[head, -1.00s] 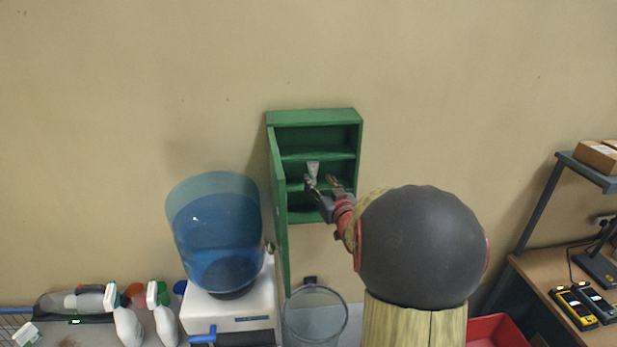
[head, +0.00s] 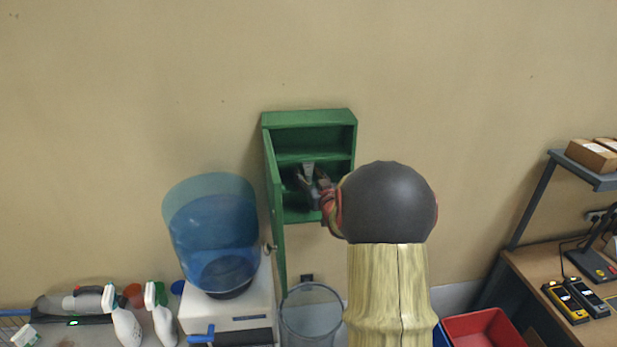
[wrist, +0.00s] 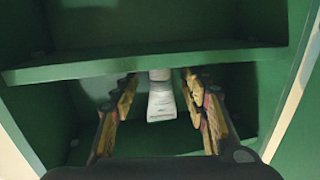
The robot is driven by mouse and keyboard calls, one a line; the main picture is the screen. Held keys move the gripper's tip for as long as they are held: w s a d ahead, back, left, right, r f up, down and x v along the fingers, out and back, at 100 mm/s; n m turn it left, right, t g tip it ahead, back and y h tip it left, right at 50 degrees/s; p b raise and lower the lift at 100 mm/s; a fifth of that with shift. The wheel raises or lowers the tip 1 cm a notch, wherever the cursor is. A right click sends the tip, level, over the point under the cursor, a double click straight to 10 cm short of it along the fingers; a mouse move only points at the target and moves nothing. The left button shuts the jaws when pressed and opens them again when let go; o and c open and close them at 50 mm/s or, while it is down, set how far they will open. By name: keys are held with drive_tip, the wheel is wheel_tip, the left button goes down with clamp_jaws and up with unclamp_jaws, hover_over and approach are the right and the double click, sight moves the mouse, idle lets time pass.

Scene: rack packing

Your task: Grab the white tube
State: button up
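The white tube (wrist: 161,103) stands inside the green cabinet (wrist: 40,75), below a shelf, with its upper part partly hidden by the shelf edge in the wrist view. In the head view the tube (head: 308,171) shows as a small pale shape in the cabinet. My gripper (wrist: 160,100) is open, with one finger on each side of the tube and a visible gap on both sides. In the head view my gripper (head: 313,188) reaches into the cabinet opening.
The cabinet's green door (head: 275,210) hangs open at the left. A blue water bottle (head: 215,240) on a white dispenser and a clear glass container (head: 311,318) stand below. A red bin (head: 482,330) is at lower right. A cabinet shelf (wrist: 150,66) runs close above the fingers.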

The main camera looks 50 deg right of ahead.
drive_tip(key=shift+c, duration=1.2)
drive_tip(key=c, duration=0.8)
drive_tip(key=shift+r, duration=0.1)
